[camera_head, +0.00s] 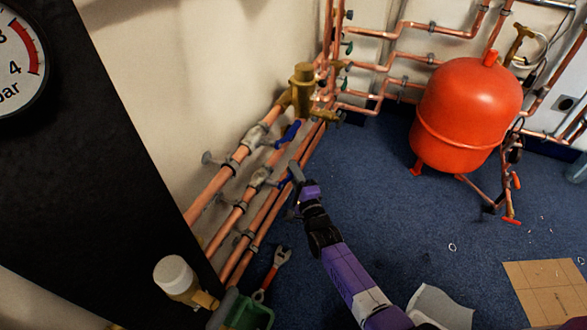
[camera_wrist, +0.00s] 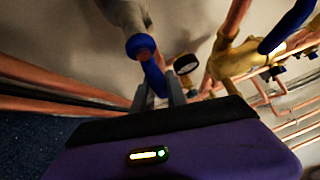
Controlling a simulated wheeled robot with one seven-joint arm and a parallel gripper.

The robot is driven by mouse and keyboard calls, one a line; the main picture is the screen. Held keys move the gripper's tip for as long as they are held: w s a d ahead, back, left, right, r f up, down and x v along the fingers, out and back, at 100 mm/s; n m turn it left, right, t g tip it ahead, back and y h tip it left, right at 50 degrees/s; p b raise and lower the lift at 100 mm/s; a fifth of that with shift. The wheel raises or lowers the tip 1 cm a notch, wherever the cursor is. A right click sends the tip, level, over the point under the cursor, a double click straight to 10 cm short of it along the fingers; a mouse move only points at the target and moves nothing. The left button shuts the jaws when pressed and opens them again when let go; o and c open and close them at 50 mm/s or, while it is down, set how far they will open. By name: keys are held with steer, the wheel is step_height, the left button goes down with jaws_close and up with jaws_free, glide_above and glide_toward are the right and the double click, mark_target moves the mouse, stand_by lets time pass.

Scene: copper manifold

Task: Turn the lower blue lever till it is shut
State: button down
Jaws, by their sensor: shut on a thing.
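The lower blue lever (camera_head: 284,181) sits on a grey valve (camera_head: 260,178) in the second copper pipe along the wall. In the wrist view the lever (camera_wrist: 154,76) hangs from its round blue hub, and its end is between my two grey fingers. My gripper (camera_head: 295,173) is shut on this lever; it also shows in the wrist view (camera_wrist: 160,92). The fingers hide part of the lever. The upper blue lever (camera_head: 289,133) stands out from the valve above, apart from my gripper; in the wrist view it is at top right (camera_wrist: 288,27).
Copper pipes (camera_head: 212,194) run along the wall close to my gripper. A brass fitting (camera_head: 302,88) stands behind the valves. A red tank (camera_head: 467,112) is at the back right. A wrench (camera_head: 272,271) and a green container (camera_head: 248,313) are at the front. Blue carpet to the right is mostly clear.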

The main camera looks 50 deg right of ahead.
steer(key=m+g+p, duration=0.1)
steer(key=f+m+g+y+p, duration=0.1)
steer(key=shift+s+a+f+p, duration=0.1)
steer(key=shift+a+f+p, duration=0.1)
steer(key=shift+a+p, duration=0.1)
steer(key=s+a+f+m+g+y+p, duration=0.2)
steer(key=a+f+m+g+y+p, duration=0.3)
steer(key=y+p, duration=0.4)
steer(key=a+m+g+p, duration=0.1)
steer(key=m+p, duration=0.1)
steer(key=p, duration=0.3)
steer(key=shift+s+a+f+g, duration=0.25)
steer(key=shift+a+g, duration=0.05)
steer(key=shift+a, duration=0.05)
steer(key=shift+a+f, duration=0.1)
steer(key=shift+a, duration=0.05)
stand_by(0.4)
steer(key=c, duration=1.4)
jaws_free()
steer(key=shift+s, duration=0.1)
steer(key=shift+o, duration=0.2)
